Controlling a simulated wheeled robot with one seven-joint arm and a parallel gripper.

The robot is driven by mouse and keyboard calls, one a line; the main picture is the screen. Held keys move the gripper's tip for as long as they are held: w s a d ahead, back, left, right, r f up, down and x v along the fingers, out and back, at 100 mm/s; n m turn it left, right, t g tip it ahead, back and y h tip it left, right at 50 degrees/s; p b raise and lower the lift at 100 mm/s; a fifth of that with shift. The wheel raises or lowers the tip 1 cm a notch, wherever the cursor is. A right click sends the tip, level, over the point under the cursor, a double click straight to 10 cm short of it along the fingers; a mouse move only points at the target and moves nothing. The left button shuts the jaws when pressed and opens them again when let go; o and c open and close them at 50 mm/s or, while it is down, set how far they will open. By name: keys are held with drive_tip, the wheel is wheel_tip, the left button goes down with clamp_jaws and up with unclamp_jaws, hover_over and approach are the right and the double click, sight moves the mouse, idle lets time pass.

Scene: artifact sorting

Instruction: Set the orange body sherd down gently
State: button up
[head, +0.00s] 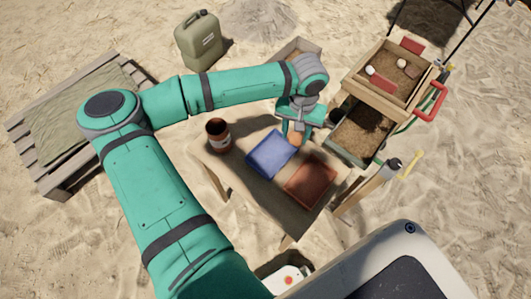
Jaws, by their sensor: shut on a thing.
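My gripper (299,131) points down over the far right part of the small table (236,166), just beyond the blue tray (270,155). It is shut on the orange body sherd (296,138), of which only a small orange patch shows below the fingers. The gripper and arm hide the rest of the sherd. I cannot tell whether the sherd touches the table or the tray's far edge. A reddish-brown tray (311,183) lies to the right of the blue one, nearer to me.
A dark brown jar (218,135) stands at the table's left. A wooden sieve box (389,72) with several pieces and a soil-filled barrow (362,130) stand close on the right. A green jerrycan (198,40) is behind, and a pallet (52,178) is at left.

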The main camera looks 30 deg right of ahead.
hover_over(265, 161)
drive_tip(key=d, duration=0.1)
drive_tip(key=f, duration=0.6)
drive_tip(key=shift+s+f, duration=0.25)
drive_tip(key=shift+w+a+f, duration=0.15)
drive_tip(key=shift+a+f, duration=0.25)
drive_tip(key=shift+f, duration=0.2)
drive_tip(key=shift+a+f, duration=0.2)
drive_tip(key=shift+f, duration=1.55)
drive_tip(key=o, duration=1)
drive_tip(key=shift+o, duration=0.2)
wheel_tip(265, 161, up, 12)
